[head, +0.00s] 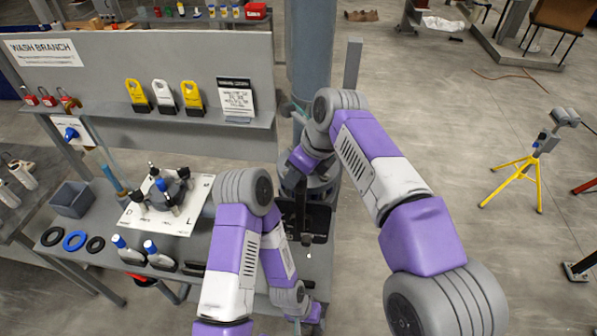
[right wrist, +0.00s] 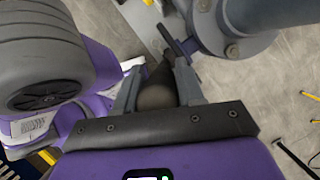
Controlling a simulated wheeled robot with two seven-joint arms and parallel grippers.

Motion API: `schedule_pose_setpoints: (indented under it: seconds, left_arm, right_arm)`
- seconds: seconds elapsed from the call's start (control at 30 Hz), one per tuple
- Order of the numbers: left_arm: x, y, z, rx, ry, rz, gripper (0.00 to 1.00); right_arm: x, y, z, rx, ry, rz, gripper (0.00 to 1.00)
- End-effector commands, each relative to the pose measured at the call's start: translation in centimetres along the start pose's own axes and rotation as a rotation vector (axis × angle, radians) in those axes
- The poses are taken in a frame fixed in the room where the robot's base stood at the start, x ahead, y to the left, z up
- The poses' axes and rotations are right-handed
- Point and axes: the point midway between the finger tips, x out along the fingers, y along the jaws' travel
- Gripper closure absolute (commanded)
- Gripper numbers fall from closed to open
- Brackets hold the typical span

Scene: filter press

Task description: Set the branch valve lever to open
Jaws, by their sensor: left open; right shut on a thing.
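In the right wrist view my right gripper (right wrist: 158,72) is shut on a dark, rounded grip, which appears to be the branch valve lever (right wrist: 157,92). A dark blue-grey bar (right wrist: 179,46) shows just beyond the grip, beside a bolted grey flange (right wrist: 235,47). In the head view my right arm reaches to the vertical pipe (head: 311,48), and the arm covers most of the valve and the fingers. My left gripper (head: 305,313) is low in the head view, near the bench's front edge. It is open; its fingers are mostly hidden.
A panel marked WASH BRANCH (head: 45,52) stands behind the bench, with yellow and white tags on its shelf (head: 200,118). A white board (head: 135,216) with dark knobs, a grey bin (head: 70,198) and rings (head: 75,240) lie left. Open floor and a yellow tripod (head: 524,172) are right.

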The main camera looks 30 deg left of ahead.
Motion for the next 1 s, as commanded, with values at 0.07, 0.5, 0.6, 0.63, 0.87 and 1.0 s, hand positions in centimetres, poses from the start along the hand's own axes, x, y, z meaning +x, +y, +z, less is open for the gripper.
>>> schedule_pose_setpoints:
  seconds: [0.07,0.5,0.6,0.63,0.87,1.0]
  left_arm:
    - [0.00,0.01,0.00,0.000,0.000,0.000,0.57]
    - [0.00,0.01,0.00,0.000,0.000,0.000,0.57]
    - [0.00,0.01,0.00,0.000,0.000,0.000,0.57]
    - [0.00,0.01,0.00,0.000,0.000,0.000,0.57]
    - [0.00,0.00,0.00,0.000,0.000,0.000,0.57]
    - [0.03,0.00,-0.01,0.000,0.000,0.000,0.57]
  right_arm:
    - [0.02,0.11,0.16,0.001,0.005,-0.003,1.00]
    - [0.18,0.18,0.14,0.000,0.014,-0.004,0.59]
    - [0.18,0.16,0.11,0.001,0.014,-0.004,0.44]
    - [0.18,0.14,0.10,0.001,0.014,-0.004,0.41]
    - [0.12,0.03,0.02,0.003,0.014,-0.006,0.41]
    - [-0.74,-0.02,0.10,0.003,0.011,-0.008,0.41]
